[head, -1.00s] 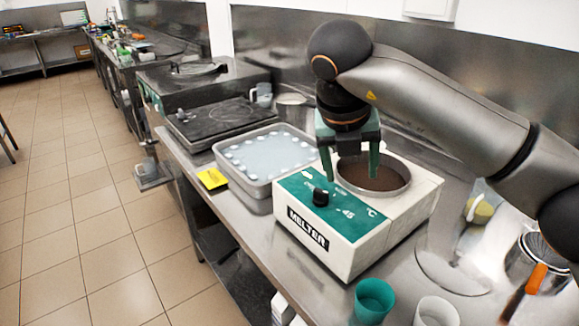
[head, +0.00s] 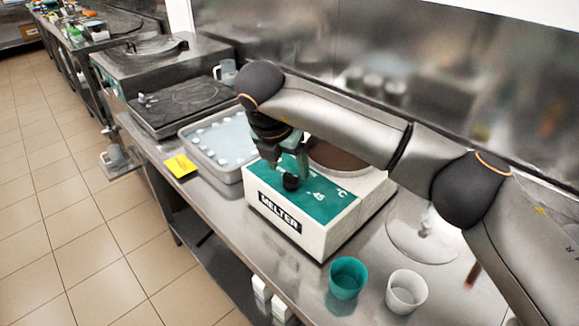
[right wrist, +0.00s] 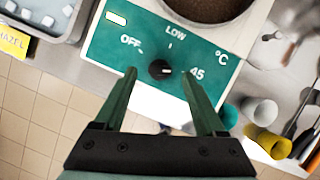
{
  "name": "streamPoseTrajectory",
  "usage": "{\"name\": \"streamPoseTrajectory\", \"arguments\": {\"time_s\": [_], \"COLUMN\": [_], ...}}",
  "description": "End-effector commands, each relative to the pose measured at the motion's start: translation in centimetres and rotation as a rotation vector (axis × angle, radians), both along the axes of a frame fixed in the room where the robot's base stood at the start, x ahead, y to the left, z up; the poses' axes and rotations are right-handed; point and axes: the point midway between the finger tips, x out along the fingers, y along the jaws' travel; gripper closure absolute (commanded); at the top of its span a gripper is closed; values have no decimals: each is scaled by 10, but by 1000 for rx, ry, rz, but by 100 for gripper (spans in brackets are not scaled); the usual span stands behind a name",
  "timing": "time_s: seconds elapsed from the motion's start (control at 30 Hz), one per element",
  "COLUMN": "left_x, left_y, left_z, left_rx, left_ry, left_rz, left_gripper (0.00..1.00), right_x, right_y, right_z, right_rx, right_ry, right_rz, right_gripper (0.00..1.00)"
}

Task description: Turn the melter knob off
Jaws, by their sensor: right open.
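The white melter (head: 330,230) with a green control panel (head: 325,205) stands on the steel counter. Its black knob (head: 291,183) is near the panel's left part. In the right wrist view the knob (right wrist: 160,69) sits among the marks OFF, LOW and 45, and its white pointer mark faces right, towards 45. My right gripper (head: 289,172) is open above the panel at the knob. In the right wrist view its green fingertips (right wrist: 159,74) lie on either side of the knob, and I cannot tell whether they touch it. My left gripper is not in view.
The melter's round pot (head: 338,157) of brown contents is partly behind my right arm. A metal tray (head: 228,170) stands left of the melter. A green cup (head: 348,278) and a white cup (head: 406,292) stand in front. A yellow label (head: 180,166) lies at the counter's edge.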

Motion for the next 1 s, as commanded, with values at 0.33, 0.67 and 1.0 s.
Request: {"name": "streamPoseTrajectory", "arguments": {"time_s": [0.33,0.67,1.0], "left_x": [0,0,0], "left_y": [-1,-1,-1], "left_z": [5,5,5], "left_rx": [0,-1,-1], "left_ry": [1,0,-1], "left_rz": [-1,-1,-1], "left_gripper": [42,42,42], "right_x": [10,10,9], "right_y": [-5,-5,-5], "right_z": [-24,-24,-24], "right_rx": [0,0,0], "right_ry": [-1,-1,-1], "right_rz": [0,0,0], "right_gripper": [28,41,79]}}
